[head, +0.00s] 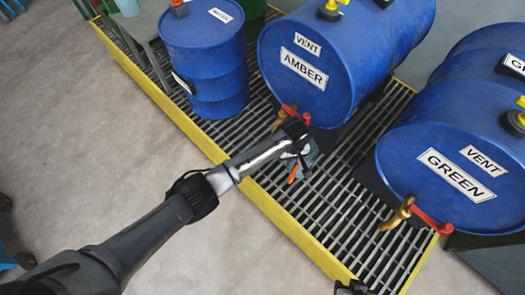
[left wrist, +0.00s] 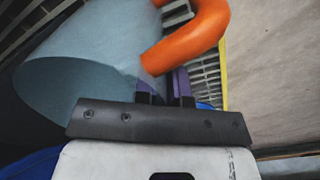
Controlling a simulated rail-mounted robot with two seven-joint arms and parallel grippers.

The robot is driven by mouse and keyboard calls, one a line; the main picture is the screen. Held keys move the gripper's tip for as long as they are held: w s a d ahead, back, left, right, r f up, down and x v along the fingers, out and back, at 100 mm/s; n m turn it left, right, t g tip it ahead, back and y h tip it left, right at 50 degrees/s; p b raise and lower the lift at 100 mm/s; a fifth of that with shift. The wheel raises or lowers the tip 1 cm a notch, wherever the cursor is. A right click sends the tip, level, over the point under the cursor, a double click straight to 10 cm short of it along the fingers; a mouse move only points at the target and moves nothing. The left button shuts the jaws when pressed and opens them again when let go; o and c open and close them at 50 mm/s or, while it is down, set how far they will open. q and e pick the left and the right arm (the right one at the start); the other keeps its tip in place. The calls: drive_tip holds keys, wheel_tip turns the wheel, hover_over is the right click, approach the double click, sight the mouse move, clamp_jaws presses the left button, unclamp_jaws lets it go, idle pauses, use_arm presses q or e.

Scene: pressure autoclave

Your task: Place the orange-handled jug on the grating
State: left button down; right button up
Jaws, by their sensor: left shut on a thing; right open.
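The jug (left wrist: 85,70) is grey-blue with a thick orange handle (left wrist: 195,40) and fills the upper left of the left wrist view. In the head view the jug (head: 310,157) is small and partly hidden behind my left gripper (head: 299,155), its orange handle towards the yellow edge. My right gripper (head: 352,288) only just shows at the bottom edge, open.
The blue AMBER drum (head: 310,85) lies behind the jug, its red-handled tap (head: 284,114) close to my left gripper. The GREEN drum (head: 430,150) lies to the right with its own tap (head: 400,212). An upright blue drum (head: 205,60) stands left. Bare grating lies between the drums and the yellow edge.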

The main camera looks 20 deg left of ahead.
use_arm(q)
drive_tip(key=shift+s+d+f+n, duration=0.25)
drive_tip(key=shift+d+n, duration=0.15)
drive_tip(key=shift+s+d+f+n, duration=0.2)
drive_tip(key=shift+d+n, duration=0.2)
drive_tip(key=w+a+f+b, duration=0.1)
drive_tip(key=a+f+b, duration=0.8)
drive_tip(key=a, duration=0.3)
drive_tip(key=shift+f, duration=0.6)
use_arm(e)
wheel_tip(320, 180, down, 9)
drive_tip(key=s+d, duration=0.1)
drive_tip(key=d, duration=0.1)
use_arm(q)
drive_tip(key=shift+w, duration=0.1)
drive_tip(key=shift+d+f, duration=0.1)
drive_tip(key=shift+f, duration=0.05)
drive_tip(key=c, duration=1.2)
unclamp_jaws()
use_arm(e)
drive_tip(key=shift+a, duration=0.1)
